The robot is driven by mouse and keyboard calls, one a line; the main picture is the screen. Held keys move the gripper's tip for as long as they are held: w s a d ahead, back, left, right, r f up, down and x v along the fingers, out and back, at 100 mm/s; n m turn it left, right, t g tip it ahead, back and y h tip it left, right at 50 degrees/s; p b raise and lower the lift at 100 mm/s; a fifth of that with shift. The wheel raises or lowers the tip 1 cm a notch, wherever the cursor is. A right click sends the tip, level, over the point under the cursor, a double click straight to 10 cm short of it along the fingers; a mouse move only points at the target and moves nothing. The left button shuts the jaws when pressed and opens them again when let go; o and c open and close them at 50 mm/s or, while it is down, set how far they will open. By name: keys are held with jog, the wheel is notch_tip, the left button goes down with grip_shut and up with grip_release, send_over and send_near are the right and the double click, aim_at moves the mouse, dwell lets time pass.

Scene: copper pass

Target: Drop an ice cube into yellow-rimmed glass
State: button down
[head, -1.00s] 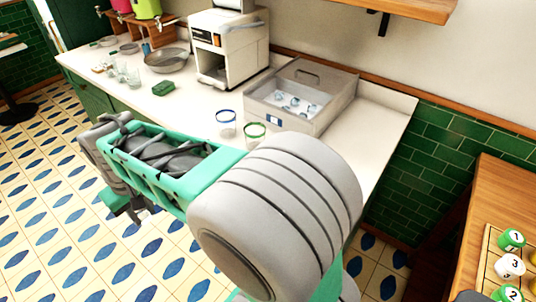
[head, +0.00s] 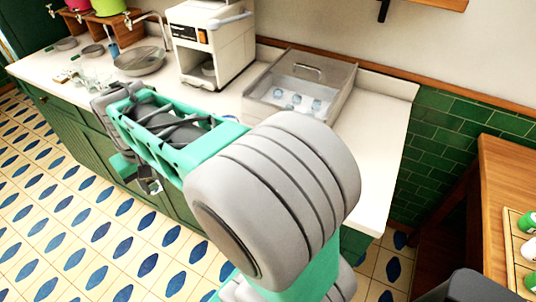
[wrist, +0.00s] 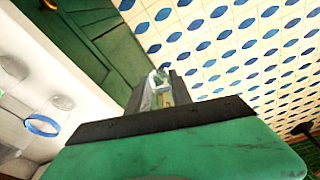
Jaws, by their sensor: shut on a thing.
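My gripper (wrist: 163,92) is shut on a clear ice cube (wrist: 162,82), held out over the floor beside the green cabinet front. In the head view my gripper (head: 150,186) hangs in front of the counter, small and partly hidden by my arm. A clear bin (head: 335,98) on the counter holds several more ice cubes (head: 296,100). A blue-rimmed glass (wrist: 42,125) stands on the counter at the left of the wrist view; in the head view my arm covers most of it. I see no yellow rim in any view.
The white counter (head: 375,125) carries a white machine (head: 208,48), a metal bowl (head: 140,62) and several clear glasses (head: 95,78). A wooden table (head: 500,185) stands at the right. The tiled floor (head: 60,215) on the left is clear.

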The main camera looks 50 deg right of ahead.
jog(key=s+d+r+m+h, duration=0.1)
jog(key=s+d+r+m, duration=0.25)
jog(key=d, duration=0.55)
jog(key=s+d+r+m, duration=0.2)
jog(key=d+m, duration=0.2)
jog(key=d, duration=0.6)
jog(key=s+d+r+m+g+b, duration=0.1)
jog(key=s+d+r+m, duration=0.2)
jog(key=s+d+m, duration=0.5)
jog(key=s+d+r+m+g, duration=0.15)
jog(key=s+d+r, duration=0.3)
jog(key=s, duration=0.65)
notch_tip(320, 180, down, 6)
jog(key=d+b, duration=0.1)
jog(key=b, duration=0.5)
jog(key=shift+s+f+m+h, duration=0.25)
jog(key=shift+s+m+h, duration=0.05)
jog(key=shift+t, duration=0.25)
jog(key=c, duration=1.1)
grip_release()
jog(key=shift+o, duration=0.2)
jog(key=shift+r, duration=0.1)
